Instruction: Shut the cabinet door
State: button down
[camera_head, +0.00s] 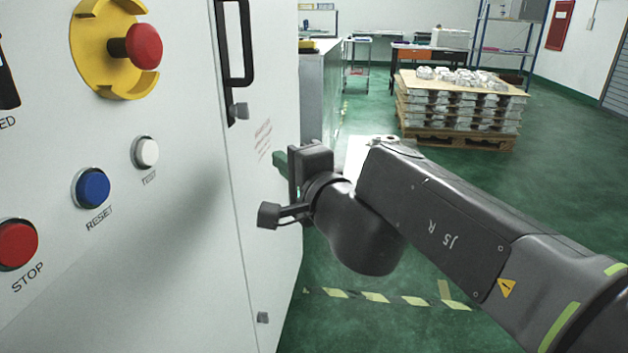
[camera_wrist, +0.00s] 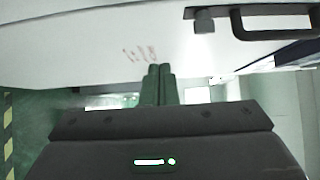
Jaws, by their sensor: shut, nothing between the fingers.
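The white cabinet door (camera_head: 262,200) is on the left in the head view, beside the control panel. It carries a black handle (camera_head: 233,60), small grey latches and faint red lettering. The door looks nearly in line with the panel; I cannot tell whether a small gap remains. In the wrist view the door (camera_wrist: 90,45) spans the top, with its handle (camera_wrist: 275,22) at upper right. My gripper (camera_head: 279,161) is at the door face, right of and below the handle. Its green fingers (camera_wrist: 158,72) are together and empty, with tips at or very near the door; contact is unclear.
The panel (camera_head: 130,250) has a red emergency knob (camera_head: 140,46) and several buttons close to the left. A pallet of castings (camera_head: 460,110) stands behind at right. The green floor (camera_head: 400,325) with striped tape is clear.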

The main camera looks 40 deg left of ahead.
jog(key=s+d+b, duration=0.1)
jog(key=s+b, duration=0.1)
jog(key=s, duration=0.6)
jog(key=shift+d, duration=0.35)
jog(key=shift+w, duration=0.2)
jog(key=w+a+p, duration=0.2)
jog(key=w+a, duration=0.2)
jog(key=w, duration=0.4)
jog(key=shift+a, duration=0.25)
dwell(0.4)
